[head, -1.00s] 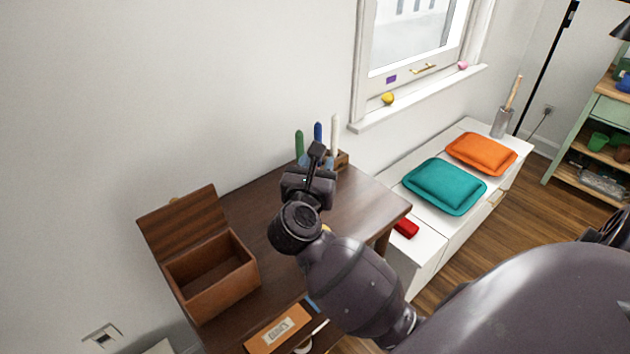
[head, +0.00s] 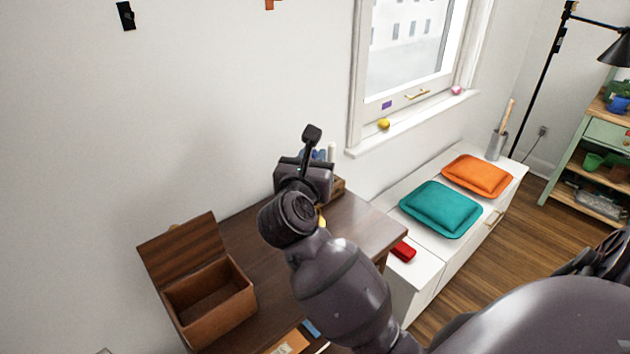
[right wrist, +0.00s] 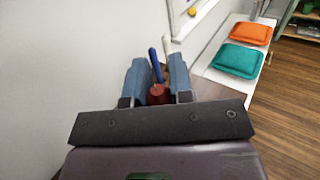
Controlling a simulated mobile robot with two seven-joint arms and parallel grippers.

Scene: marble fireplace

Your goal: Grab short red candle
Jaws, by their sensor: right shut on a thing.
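My right gripper (head: 318,153) is above the back of the dark wooden table (head: 345,222), seen from behind. Its wrist hides most of what it holds in the head view. In the right wrist view, its two blue-grey fingers (right wrist: 158,82) are shut on the short red candle (right wrist: 158,95), which sits low between them. A blue candle (right wrist: 155,66) and a white candle (right wrist: 166,46) stand just beyond it. The white candle also shows in the head view (head: 331,151), over a wooden holder (head: 338,187). My left gripper is not in view.
An open wooden box (head: 238,302) stands on the table's left. A white bench (head: 424,257) to the right bears teal (head: 440,208) and orange (head: 477,176) cushions and a red object (head: 403,251). The windowsill (head: 405,128) holds small objects.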

